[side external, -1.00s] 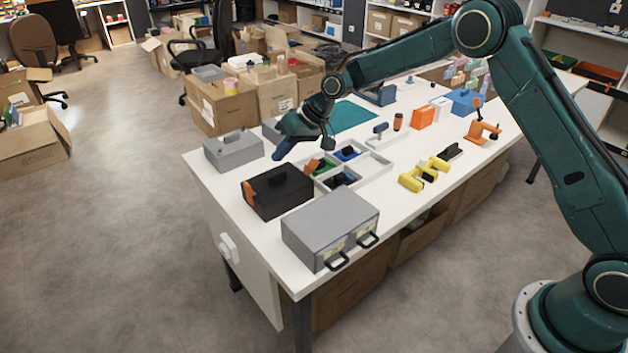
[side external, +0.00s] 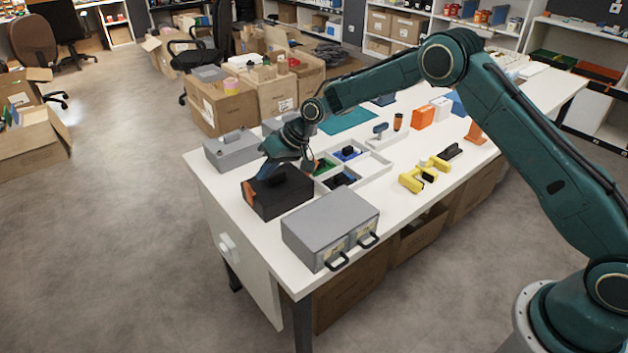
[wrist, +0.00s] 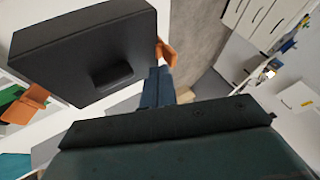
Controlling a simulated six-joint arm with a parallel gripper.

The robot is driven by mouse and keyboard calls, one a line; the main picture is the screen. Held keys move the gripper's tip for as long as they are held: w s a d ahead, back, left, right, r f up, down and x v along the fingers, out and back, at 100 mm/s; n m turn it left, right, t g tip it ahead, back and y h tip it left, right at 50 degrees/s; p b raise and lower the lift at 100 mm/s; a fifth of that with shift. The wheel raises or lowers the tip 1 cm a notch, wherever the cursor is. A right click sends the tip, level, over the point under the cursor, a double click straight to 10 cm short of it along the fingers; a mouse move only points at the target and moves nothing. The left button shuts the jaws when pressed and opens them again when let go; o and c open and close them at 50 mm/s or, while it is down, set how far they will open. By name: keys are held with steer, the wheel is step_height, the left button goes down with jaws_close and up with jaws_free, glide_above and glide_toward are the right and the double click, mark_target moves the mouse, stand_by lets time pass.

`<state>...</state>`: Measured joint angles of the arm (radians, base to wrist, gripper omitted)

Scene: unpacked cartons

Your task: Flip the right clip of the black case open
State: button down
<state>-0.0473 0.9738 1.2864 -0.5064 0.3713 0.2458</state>
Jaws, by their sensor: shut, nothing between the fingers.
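The black case (side external: 284,198) stands near the left end of the white table. Its dark handle (wrist: 112,75) shows in the wrist view. One orange clip (side external: 249,192) is on the case's left end; in the wrist view this clip (wrist: 166,52) is at the right.
A grey box with a handle (side external: 234,152) stands behind the case. A larger grey cabinet (side external: 330,229) stands in front. A white divided tray (side external: 372,171) is to the right, with a yellow tool (side external: 422,175) beyond. The table's left edge is close to the case.

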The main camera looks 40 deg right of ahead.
mark_target(246, 190)
steer(key=shift+x, duration=1.5)
steer(key=shift+a+r+h, duration=0.2)
steer(key=shift+a+h, duration=0.25)
steer(key=shift+h, duration=0.15)
steer(key=shift+a+r+n+h, duration=0.1)
steer(key=shift+a+n+h, duration=0.3)
steer(key=shift+a+h, duration=0.55)
steer(key=a+h, duration=0.1)
steer(key=h, duration=0.1)
steer(key=a+h, duration=0.1)
steer(key=h, duration=0.1)
steer(key=shift+a+f+n, duration=0.2)
steer(key=shift+a+n, duration=0.05)
steer(key=shift+n, duration=0.15)
steer(key=shift+d, duration=0.15)
steer(key=shift+d+f, duration=0.25)
steer(key=shift+d, duration=0.35)
steer(key=shift+r, duration=0.1)
